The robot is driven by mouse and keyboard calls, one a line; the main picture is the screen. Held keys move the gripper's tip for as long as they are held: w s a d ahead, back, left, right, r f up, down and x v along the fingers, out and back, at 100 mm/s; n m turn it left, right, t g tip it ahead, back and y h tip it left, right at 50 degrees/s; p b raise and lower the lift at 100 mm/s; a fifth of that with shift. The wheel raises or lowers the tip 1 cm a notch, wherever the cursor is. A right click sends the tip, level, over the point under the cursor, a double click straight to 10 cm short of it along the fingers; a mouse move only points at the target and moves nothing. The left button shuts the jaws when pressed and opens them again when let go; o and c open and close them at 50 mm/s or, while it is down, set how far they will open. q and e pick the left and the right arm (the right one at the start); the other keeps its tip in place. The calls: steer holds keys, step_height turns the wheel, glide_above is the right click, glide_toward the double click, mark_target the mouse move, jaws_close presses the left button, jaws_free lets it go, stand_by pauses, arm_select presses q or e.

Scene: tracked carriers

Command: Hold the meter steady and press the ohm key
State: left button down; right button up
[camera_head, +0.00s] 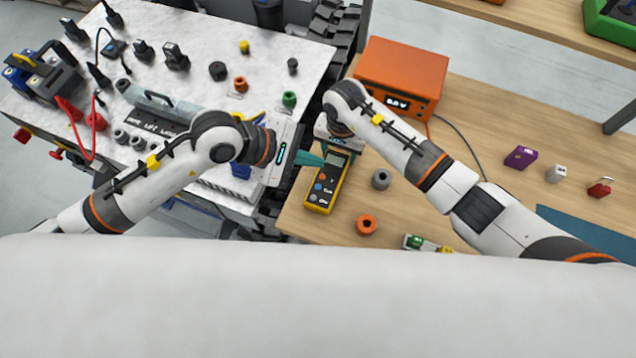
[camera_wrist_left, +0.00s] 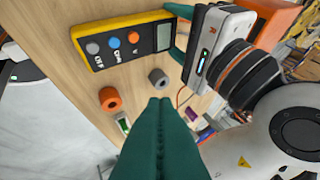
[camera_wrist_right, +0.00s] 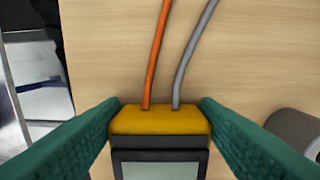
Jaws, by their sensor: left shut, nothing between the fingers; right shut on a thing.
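The yellow and black meter (camera_head: 325,199) lies on the wooden table near its left edge; it also shows in the left wrist view (camera_wrist_left: 81,38). It has a grey screen and a column of orange, blue (camera_wrist_left: 114,42) and grey keys with small, hard-to-read labels. My right gripper (camera_head: 338,150) is shut on the meter's screen end; in the right wrist view its teal fingers flank the yellow end (camera_wrist_right: 160,121). My left gripper (camera_head: 318,160) is shut and empty, its tips beside the meter's screen end in the head view. No finger covers the keys.
An orange bench unit (camera_head: 400,72) stands behind the meter. An orange and a grey lead (camera_wrist_right: 192,60) run from the meter's end. A grey ring (camera_head: 380,179) and an orange ring (camera_head: 366,224) lie right of it. The cluttered marble-topped carrier (camera_head: 207,90) is at left.

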arm_select(q)
steer(key=shift+f, duration=4.4)
steer(key=shift+f, duration=0.15)
steer(key=shift+f, duration=0.25)
steer(key=shift+f, duration=0.4)
steer(key=shift+r, duration=0.8)
steer(key=shift+r, duration=2.55)
